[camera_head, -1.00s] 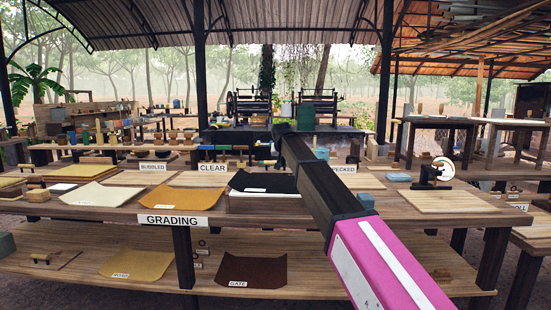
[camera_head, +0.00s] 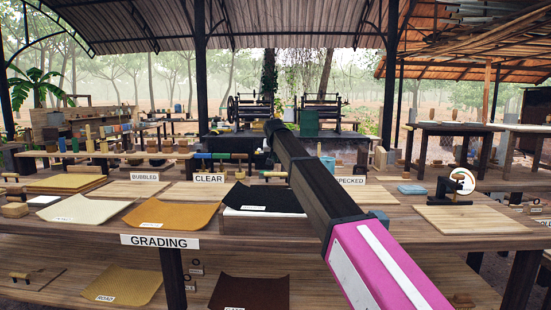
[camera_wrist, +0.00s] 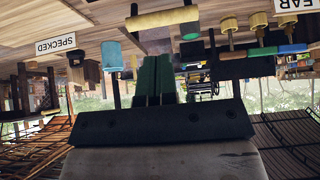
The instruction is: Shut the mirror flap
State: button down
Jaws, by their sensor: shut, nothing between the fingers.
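What looks like the mirror flap is a small round disc (camera_head: 463,180) with a white rim, on a black stand near the back of the right-hand wooden board. It stands upright in the head view. Its hinge is too small to make out. My gripper's far end (camera_head: 273,127) is up and left of it in the head view, well apart from it. The wrist view is upside down and shows my gripper (camera_wrist: 155,62) with its dark green fingers together and empty. The mirror does not show in the wrist view.
The grading table (camera_head: 330,240) spans the front, with sheets, boards (camera_head: 470,219) and label signs such as SPECKED (camera_head: 350,181). Roller machines (camera_head: 320,112) stand behind. A dark side table (camera_head: 450,128) is at the back right.

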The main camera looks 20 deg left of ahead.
aim_at(277, 175)
jog(key=x, duration=1.1)
jog(key=shift+w+a+r, duration=0.1)
jog(key=shift+w+r, duration=0.1)
jog(key=shift+w, duration=0.3)
jog(key=shift+w+a+f+g, duration=0.2)
jog(key=shift+w+f+g, duration=0.2)
jog(key=shift+w+g, duration=0.3)
jog(key=shift+w+a+f+g+h, duration=0.15)
jog(key=shift+w+f+g+h, duration=0.15)
jog(key=shift+w+f+g, duration=0.25)
jog(key=shift+g+x, duration=0.25)
jog(key=shift+x, duration=0.8)
jog(key=shift+w+r, duration=0.15)
